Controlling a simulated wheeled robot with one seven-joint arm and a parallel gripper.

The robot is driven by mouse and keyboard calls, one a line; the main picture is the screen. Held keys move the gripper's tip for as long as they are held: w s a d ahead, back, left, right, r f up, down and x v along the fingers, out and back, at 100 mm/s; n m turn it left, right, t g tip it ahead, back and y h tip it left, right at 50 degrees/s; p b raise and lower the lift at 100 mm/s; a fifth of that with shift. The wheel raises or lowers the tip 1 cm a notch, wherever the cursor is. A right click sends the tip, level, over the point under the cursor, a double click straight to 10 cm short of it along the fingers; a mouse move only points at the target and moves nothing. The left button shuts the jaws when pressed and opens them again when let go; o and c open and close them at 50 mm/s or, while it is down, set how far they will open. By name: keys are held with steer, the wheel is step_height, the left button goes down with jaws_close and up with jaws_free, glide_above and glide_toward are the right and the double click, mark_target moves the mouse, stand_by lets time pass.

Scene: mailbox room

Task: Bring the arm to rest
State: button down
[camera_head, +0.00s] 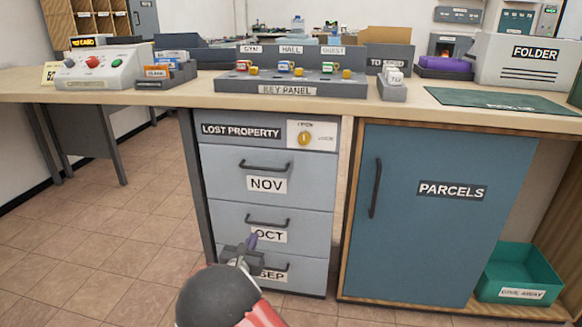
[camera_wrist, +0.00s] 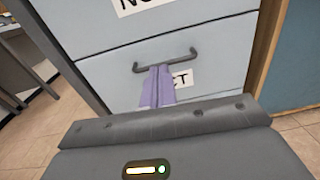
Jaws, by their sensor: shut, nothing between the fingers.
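My gripper (camera_head: 252,240) is low in front of the drawer cabinet, with its purple fingers together and nothing between them. In the wrist view the shut fingers (camera_wrist: 157,87) reach up just below the bar of the OCT drawer handle (camera_wrist: 166,61). I cannot tell whether they touch the drawer front. The fingers cover part of the OCT label (camera_head: 270,236), and my gripper body hides part of the SEP drawer (camera_head: 310,276). The NOV drawer (camera_head: 312,178), OCT drawer and SEP drawer all look closed.
The counter (camera_head: 200,98) runs above the drawers, with the key panel (camera_head: 290,90) on its front part. A closed PARCELS door (camera_head: 430,215) is to the right, with a teal give-away bin (camera_head: 522,293) beyond it. Open tiled floor (camera_head: 110,225) lies to the left.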

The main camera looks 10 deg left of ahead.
steer(key=d+r+m+g+h, duration=0.2)
steer(key=d+r+m+h, duration=0.15)
steer(key=d, duration=0.45)
steer(key=d+r+m+g+h, duration=0.2)
steer(key=d+r+m, duration=0.3)
steer(key=d, duration=0.2)
steer(key=s+d+r+m+g+h+p, duration=0.1)
steer(key=s+d+r+m+g, duration=0.3)
steer(key=d, duration=0.3)
steer(key=s+d+r+m+g+h+p, duration=0.1)
steer(key=s+d+m+g, duration=0.1)
steer(key=s+d+m, duration=0.5)
steer(key=s+d+r+m+g+y, duration=0.2)
steer(key=s+d+m, duration=0.2)
steer(key=s, duration=0.2)
steer(key=s+d+r+m+g+y, duration=0.2)
steer(key=s+d+m+y, duration=0.15)
steer(key=s, duration=0.35)
steer(key=s+a+r+m+t+y+p, duration=0.1)
steer(key=s+a+r+m+t+y, duration=0.1)
steer(key=s+m, duration=0.5)
steer(key=shift+s+a+r+y+p, duration=0.25)
steer(key=shift+s+a+y, duration=0.6)
steer(key=shift+s, duration=1.6)
steer(key=shift+d+y, duration=0.25)
steer(key=shift+d, duration=0.05)
